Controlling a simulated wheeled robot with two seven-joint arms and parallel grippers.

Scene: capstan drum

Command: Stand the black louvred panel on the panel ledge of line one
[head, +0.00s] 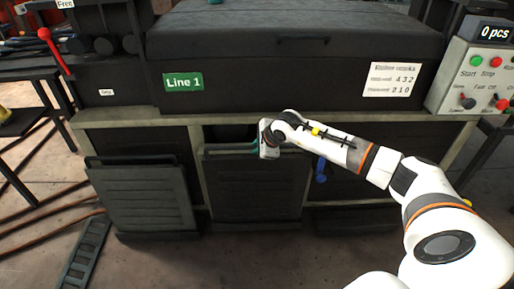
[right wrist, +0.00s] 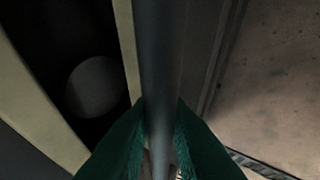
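A dark louvred panel (head: 257,186) stands near upright at the middle opening under the Line 1 machine. Its lower edge is at a low dark ledge (head: 257,222); I cannot tell whether it rests on it. My right gripper (head: 235,149) is at the panel's top bar. In the right wrist view, the green fingers of this gripper (right wrist: 160,115) lie against both sides of a dark grey bar (right wrist: 158,50), shut on it. A second dark louvred panel (head: 142,195) leans at the left opening. My left gripper is not in view.
The machine's pale frame (head: 197,165) has a post between the left and middle openings. A blue handle (head: 321,170) hangs right of the middle panel. A control box (head: 478,78) is at the right. A slotted dark strip (head: 82,255) and brown hoses lie on the floor at left.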

